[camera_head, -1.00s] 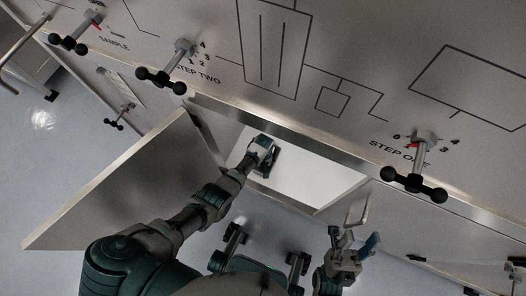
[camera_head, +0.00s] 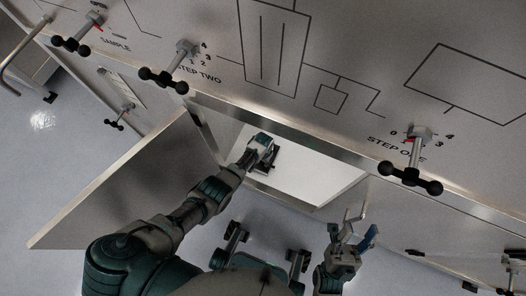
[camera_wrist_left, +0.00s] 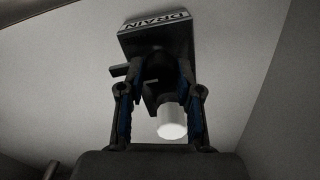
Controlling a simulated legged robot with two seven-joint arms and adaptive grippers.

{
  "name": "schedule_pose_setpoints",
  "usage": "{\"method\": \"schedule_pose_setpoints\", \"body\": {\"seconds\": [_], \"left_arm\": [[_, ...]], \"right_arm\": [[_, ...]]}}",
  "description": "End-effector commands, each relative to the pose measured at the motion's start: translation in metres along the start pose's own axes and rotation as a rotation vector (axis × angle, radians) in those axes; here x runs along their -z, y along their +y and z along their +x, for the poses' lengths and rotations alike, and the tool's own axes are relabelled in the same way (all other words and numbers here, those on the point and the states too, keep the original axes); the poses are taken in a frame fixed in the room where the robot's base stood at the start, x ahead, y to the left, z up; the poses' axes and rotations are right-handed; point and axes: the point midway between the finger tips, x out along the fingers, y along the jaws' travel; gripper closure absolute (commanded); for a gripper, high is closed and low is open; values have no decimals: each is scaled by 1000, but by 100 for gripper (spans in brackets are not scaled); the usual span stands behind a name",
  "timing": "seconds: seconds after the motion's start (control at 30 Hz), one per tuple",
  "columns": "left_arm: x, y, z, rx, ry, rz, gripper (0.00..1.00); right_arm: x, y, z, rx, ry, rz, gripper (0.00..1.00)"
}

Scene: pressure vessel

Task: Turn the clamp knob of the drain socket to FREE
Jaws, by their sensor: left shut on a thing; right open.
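The drain socket (camera_wrist_left: 157,34) shows in the left wrist view as a dark block with an upside-down DRAIN label, inside the open cabinet. My left gripper (camera_wrist_left: 158,75) reaches up to it, its two fingers on either side of the dark clamp knob (camera_wrist_left: 158,66) under the block. The fingers are shut on the knob, which they partly hide. A white cylinder (camera_wrist_left: 171,122) hangs below, between the fingers. In the head view my left gripper (camera_head: 262,152) is inside the cabinet opening. My right gripper (camera_head: 354,233) is open and empty in front of the cabinet.
The open cabinet door (camera_head: 125,185) stands left of my left arm. The panel above carries black-handled valves, STEP TWO (camera_head: 163,81) and STEP ONE (camera_head: 410,178). The bare cabinet floor (camera_head: 310,180) is clear right of my left gripper.

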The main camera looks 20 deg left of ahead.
Motion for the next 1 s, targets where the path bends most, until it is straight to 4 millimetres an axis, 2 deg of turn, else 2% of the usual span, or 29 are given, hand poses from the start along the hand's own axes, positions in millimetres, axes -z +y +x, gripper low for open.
{"method": "schedule_pose_setpoints", "body": {"seconds": [0.03,0.57,0.6,0.7,1.0], "left_arm": [[8,-4,-5,9,20,10,100],[8,-3,-6,7,21,35,100],[8,-3,-6,7,21,35,64],[7,-3,-5,6,19,34,41],[3,-1,-2,2,9,34,41]], "right_arm": [[0,0,1,1,0,-1,54],[-1,0,2,2,0,-1,54],[-1,0,1,2,0,-1,54],[-1,0,1,2,-1,-1,54],[0,-1,0,1,0,2,54]]}}
